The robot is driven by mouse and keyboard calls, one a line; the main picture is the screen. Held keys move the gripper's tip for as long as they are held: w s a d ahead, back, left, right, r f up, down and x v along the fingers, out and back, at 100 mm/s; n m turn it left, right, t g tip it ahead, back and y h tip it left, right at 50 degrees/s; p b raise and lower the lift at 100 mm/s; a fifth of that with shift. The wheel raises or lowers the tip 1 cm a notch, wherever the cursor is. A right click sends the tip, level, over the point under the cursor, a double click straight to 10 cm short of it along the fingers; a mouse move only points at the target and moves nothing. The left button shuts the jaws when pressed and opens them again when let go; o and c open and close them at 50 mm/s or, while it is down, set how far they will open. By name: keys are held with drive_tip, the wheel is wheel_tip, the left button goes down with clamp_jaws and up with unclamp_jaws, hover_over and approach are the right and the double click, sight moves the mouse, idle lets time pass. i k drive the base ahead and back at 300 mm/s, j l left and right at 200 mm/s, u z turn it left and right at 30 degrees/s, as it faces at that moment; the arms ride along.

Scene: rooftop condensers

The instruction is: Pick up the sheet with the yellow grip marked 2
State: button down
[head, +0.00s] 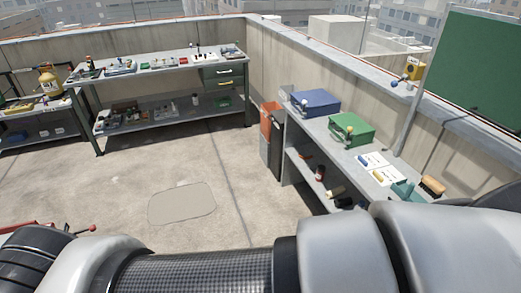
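White sheets (389,170) lie flat on the top of the right-hand bench, in front of the green box. Small blue and yellow pieces sit on or beside them; the yellow piece (377,175) is near their left edge. Any number marking is too small to read, so I cannot tell which sheet bears the 2. My arm crosses the bottom of the head view, between me and the bench's near end. My gripper is not in view.
A blue box (316,102) and a green box (352,130) stand on the right-hand bench. A teal item (404,190) and a brush (432,186) lie at its near end. A long workbench (160,68) with tools stands at the back left. The middle floor is clear.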

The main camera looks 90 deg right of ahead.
sight(385, 177)
drive_tip(key=z, duration=4.1)
drive_tip(key=i+z, duration=0.15)
drive_tip(key=i, duration=0.35)
drive_tip(key=i+j+z, duration=0.1)
drive_tip(key=i, duration=0.35)
drive_tip(key=i+j+z, duration=0.15)
drive_tip(key=i, duration=0.3)
drive_tip(key=i+j+z, duration=0.1)
drive_tip(key=i, duration=0.4)
